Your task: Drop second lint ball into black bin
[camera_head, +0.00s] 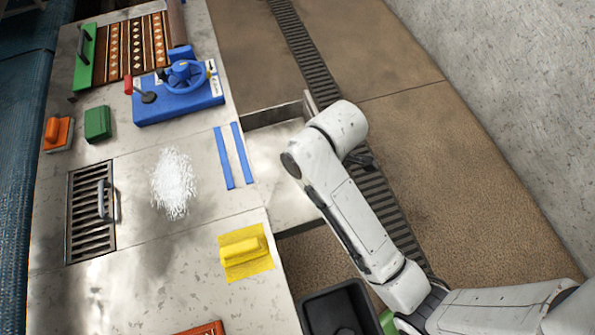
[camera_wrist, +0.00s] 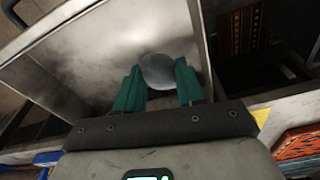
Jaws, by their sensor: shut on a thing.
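In the wrist view, my gripper (camera_wrist: 158,88) has its green fingers shut on a round grey lint ball (camera_wrist: 158,70). The ball sits at the fingertips, in front of a pale metal surface with raised walls. In the head view my arm hides most of the gripper, and the ball does not show there. The black bin (camera_head: 314,317) stands at the bottom of the head view, beside the worktable and partly cut off by the frame edge. My arm's end is well above it in the picture, apart from it.
A patterned rug (camera_head: 134,46) lies at the far end. A floor drain (camera_head: 300,50) runs beyond the table.

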